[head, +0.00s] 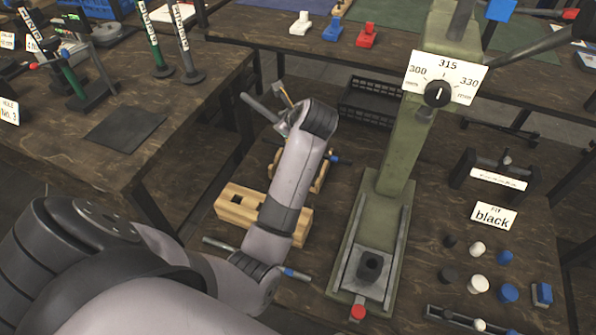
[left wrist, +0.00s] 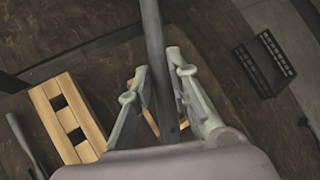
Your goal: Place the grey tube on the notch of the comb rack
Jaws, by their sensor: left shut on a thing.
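My left gripper (head: 284,112) is raised over the table and shut on the grey tube (head: 258,106). In the left wrist view, the tube (left wrist: 153,40) runs lengthwise between the two fingers (left wrist: 160,90). A wooden rack (head: 321,176), probably the comb rack, stands on the table below and is mostly hidden by my left forearm. A bit of its wood shows past the fingers in the left wrist view (left wrist: 151,118). Its notches cannot be made out. The tube is apart from it. My right gripper is not in view.
A wooden block with square holes (head: 235,203) stands left of my forearm. A green press (head: 400,150) rises to the right. A black crate (head: 368,103) lies behind. A rod with a blue band (head: 289,273) lies in front. Several small knobs fill the right side.

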